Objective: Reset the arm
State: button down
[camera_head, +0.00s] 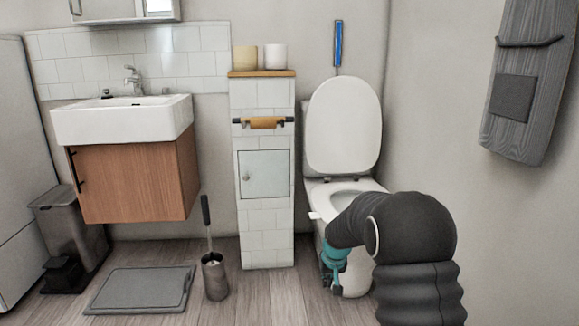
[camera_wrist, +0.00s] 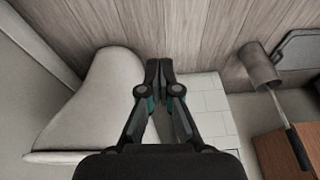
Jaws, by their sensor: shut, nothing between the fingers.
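My arm shows at the lower right of the head view, dark and bent in front of the toilet (camera_head: 343,125). The teal part of my wrist is beside the bowl, and the fingers are hard to make out there. In the wrist view my gripper (camera_wrist: 159,68) points at the wooden floor, its two dark fingertips together and nothing between them. The white toilet (camera_wrist: 97,100) lies to its left in that view. The toilet's lid is up. My arm hides part of the bowl.
The tiled pillar (camera_head: 265,180) stands left of the toilet, with a toilet brush holder (camera_head: 215,277) on the floor nearby. A sink (camera_head: 120,119) over a wooden cabinet (camera_head: 130,182), a grey bin (camera_head: 70,225) and a grey scale-like mat (camera_head: 140,289) are further left.

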jog(key=s+d+r+p, duration=0.1)
jog(key=s+r+p, duration=0.2)
jog(key=s+r, duration=0.7)
jog(key=s+d+r+t+p, duration=0.1)
jog(key=s+r+p, duration=0.2)
jog(key=s+r, duration=0.7)
jog(key=s+d+r+t+p, duration=0.1)
jog(key=s+r, duration=0.9)
jog(key=s, duration=1)
jog(key=d+p, duration=0.1)
jog(key=p, duration=0.1)
jog(key=shift+s+r+m+h+p, duration=0.25)
jog(key=shift+s+m+h+p, duration=0.05)
jog(key=shift+p, duration=0.1)
